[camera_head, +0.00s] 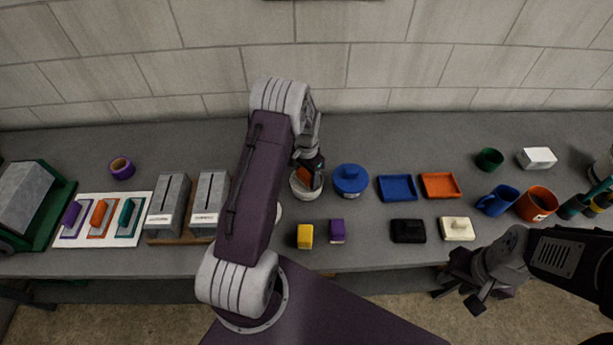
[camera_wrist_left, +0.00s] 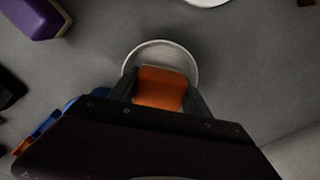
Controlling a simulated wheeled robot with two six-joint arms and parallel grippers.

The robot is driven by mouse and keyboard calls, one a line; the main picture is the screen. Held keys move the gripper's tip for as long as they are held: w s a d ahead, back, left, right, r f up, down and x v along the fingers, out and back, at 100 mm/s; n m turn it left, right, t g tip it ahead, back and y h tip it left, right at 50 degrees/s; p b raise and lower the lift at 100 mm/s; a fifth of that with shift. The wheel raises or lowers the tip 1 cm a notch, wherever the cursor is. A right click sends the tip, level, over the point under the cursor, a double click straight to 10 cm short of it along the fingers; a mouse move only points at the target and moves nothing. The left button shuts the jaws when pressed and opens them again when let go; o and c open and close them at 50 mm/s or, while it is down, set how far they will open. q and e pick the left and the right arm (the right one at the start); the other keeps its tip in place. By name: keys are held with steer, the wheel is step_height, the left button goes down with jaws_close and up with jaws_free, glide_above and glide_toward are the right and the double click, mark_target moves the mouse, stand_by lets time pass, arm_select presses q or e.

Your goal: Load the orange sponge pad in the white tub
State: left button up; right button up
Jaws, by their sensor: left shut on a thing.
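The orange sponge pad (camera_wrist_left: 160,88) is between the fingers of my left gripper (camera_wrist_left: 160,95), which is shut on it. In the left wrist view the pad overlaps the opening of the round white tub (camera_wrist_left: 161,43). In the head view the pad (camera_head: 307,180) shows just at the mouth of the white tub (camera_head: 305,194), below my left gripper (camera_head: 309,170). I cannot tell whether the pad touches the tub floor. My right gripper (camera_head: 470,292) is low at the table's front edge, away from the tub; its jaw opening is unclear.
A blue lidded tub (camera_head: 351,180) stands close right of the white tub. A yellow block (camera_head: 305,236) and a purple block (camera_head: 337,231) lie in front. Blue (camera_head: 397,188) and orange (camera_head: 441,186) trays are further right. Grey slotted boxes (camera_head: 168,207) stand left.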

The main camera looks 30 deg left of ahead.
mark_target(307, 172)
arm_select(q)
steer(key=shift+s, duration=0.1)
stand_by(0.4)
step_height(307, 172, up, 7)
steer(key=p, duration=0.5)
steer(key=shift+p, duration=0.3)
steer(key=shift+d+f+b, duration=0.1)
steer(key=shift+f+b, duration=0.15)
steer(key=shift+b, duration=0.05)
steer(key=w+d+b, duration=0.1)
steer(key=w+b, duration=0.1)
steer(key=shift+d+m+b, duration=0.3)
steer(key=shift+d+b, duration=0.05)
steer(key=s+d+n+b, duration=0.4)
steer(key=s+d+b, duration=0.2)
steer(key=s, duration=0.5)
steer(key=shift+s+d+f+b, duration=0.3)
steer(key=shift+d+b, duration=0.05)
steer(key=shift+d, duration=0.8)
